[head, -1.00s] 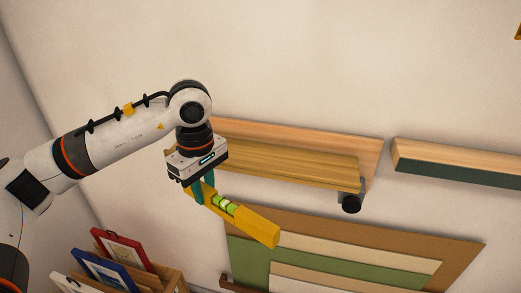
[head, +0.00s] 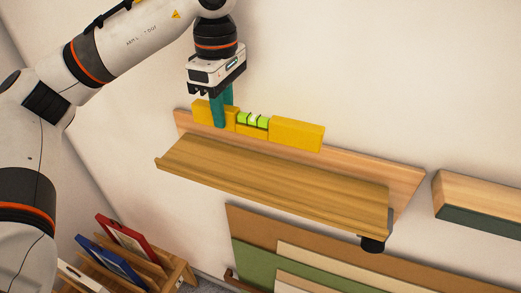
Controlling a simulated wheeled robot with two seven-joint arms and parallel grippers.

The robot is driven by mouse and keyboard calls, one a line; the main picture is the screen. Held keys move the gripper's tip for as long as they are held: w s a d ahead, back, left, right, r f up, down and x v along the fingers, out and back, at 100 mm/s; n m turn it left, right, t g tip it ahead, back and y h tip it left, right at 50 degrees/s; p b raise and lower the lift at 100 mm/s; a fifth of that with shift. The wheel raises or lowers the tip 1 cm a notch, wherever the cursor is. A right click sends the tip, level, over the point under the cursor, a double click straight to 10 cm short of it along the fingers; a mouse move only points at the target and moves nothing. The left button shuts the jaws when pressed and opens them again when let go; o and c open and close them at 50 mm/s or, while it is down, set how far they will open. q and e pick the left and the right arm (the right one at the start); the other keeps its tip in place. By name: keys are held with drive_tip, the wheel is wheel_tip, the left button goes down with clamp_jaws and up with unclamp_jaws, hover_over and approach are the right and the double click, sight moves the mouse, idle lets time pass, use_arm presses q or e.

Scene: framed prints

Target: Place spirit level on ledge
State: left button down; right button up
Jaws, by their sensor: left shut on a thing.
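The yellow spirit level (head: 297,134) with a green vial in its middle is in the head view. My left gripper (head: 221,115) is shut on it, with teal fingers around its left part. The wooden ledge (head: 270,180) is fixed to the wall, with a board along its back. The level appears in front of the top of that back board, above the ledge's flat surface, and runs roughly along the ledge. The bare ledge surface shows below it, so they look apart. My right gripper is not in view.
A second wooden ledge with a dark green front (head: 485,205) is at the right. Large flat boards (head: 330,250) lean below the ledge. A wooden rack (head: 178,268) with framed prints stands at the lower left. The ledge top is empty.

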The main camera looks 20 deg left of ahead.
use_arm(q)
hover_over(227, 163)
wheel_tip(227, 163, down, 5)
drive_tip(key=shift+s+r+p, duration=0.1)
drive_tip(key=shift+r+p, duration=0.05)
drive_tip(key=shift+p, duration=0.25)
drive_tip(key=shift+f, duration=0.35)
wheel_tip(227, 163, down, 2)
drive_tip(key=shift+f+p, duration=0.2)
drive_tip(key=shift+p, duration=0.2)
drive_tip(key=shift+f, duration=0.45)
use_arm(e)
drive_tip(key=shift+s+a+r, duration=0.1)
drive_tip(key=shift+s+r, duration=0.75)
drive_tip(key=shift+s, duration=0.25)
use_arm(q)
drive_tip(key=c, duration=1.7)
unclamp_jaws()
drive_tip(key=shift+f, duration=0.15)
drive_tip(key=o, duration=0.4)
drive_tip(key=shift+o, duration=0.2)
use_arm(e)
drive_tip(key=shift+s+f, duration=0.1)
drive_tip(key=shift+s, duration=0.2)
